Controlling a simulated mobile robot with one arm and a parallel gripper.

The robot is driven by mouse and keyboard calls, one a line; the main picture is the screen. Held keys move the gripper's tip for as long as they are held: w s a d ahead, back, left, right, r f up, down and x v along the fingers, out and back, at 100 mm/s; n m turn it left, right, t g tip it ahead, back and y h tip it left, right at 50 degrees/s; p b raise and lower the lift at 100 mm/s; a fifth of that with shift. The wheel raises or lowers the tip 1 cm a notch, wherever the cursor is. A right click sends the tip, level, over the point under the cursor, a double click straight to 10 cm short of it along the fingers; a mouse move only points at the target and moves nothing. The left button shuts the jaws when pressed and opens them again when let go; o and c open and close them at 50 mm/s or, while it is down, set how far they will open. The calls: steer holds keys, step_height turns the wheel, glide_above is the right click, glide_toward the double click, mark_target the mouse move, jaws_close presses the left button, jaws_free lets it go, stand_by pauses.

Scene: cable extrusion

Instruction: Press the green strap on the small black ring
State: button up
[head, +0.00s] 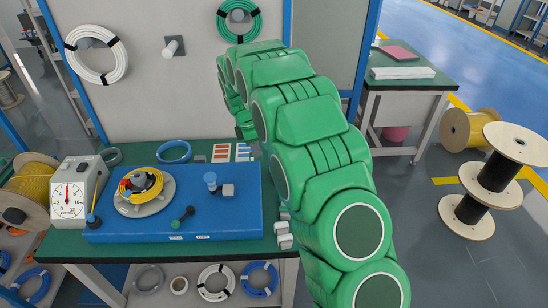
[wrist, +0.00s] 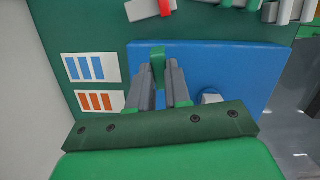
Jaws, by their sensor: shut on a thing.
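My gripper (wrist: 159,72) is shut on a small green piece, which looks like the green strap (wrist: 157,54), in the wrist view. The strap stands upright between the two grey fingertips, over the back of the blue board (wrist: 225,65). In the head view my gripper (head: 250,148) is at the table's back, right of the cards, mostly hidden by my green arm; the strap cannot be made out there. A small dark ring (head: 113,156), perhaps the black ring, lies at the table's back left, behind the dial gauge. My gripper is well right of it.
A dial gauge (head: 75,190) stands left. A blue ring (head: 173,152) and strip cards (head: 221,152) lie behind.

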steer(key=w+a+r+n, duration=0.1)
steer(key=a+r+n, duration=0.1)
steer(key=a, duration=0.6)
steer(key=w+a+r+n, duration=0.2)
steer(key=a+r+n, duration=0.1)
steer(key=a, duration=0.6)
step_height(320, 180, up, 5)
steer(key=n+t+y, duration=0.1)
steer(key=n, duration=0.4)
glide_above(152, 169)
steer(key=shift+w+a+f, duration=0.1)
steer(key=shift+w+f, duration=0.05)
steer(key=shift+f, duration=4.05)
steer(key=shift+f, duration=0.2)
steer(key=shift+f, duration=1.25)
steer(key=shift+f, duration=0.65)
steer(key=o, duration=0.9)
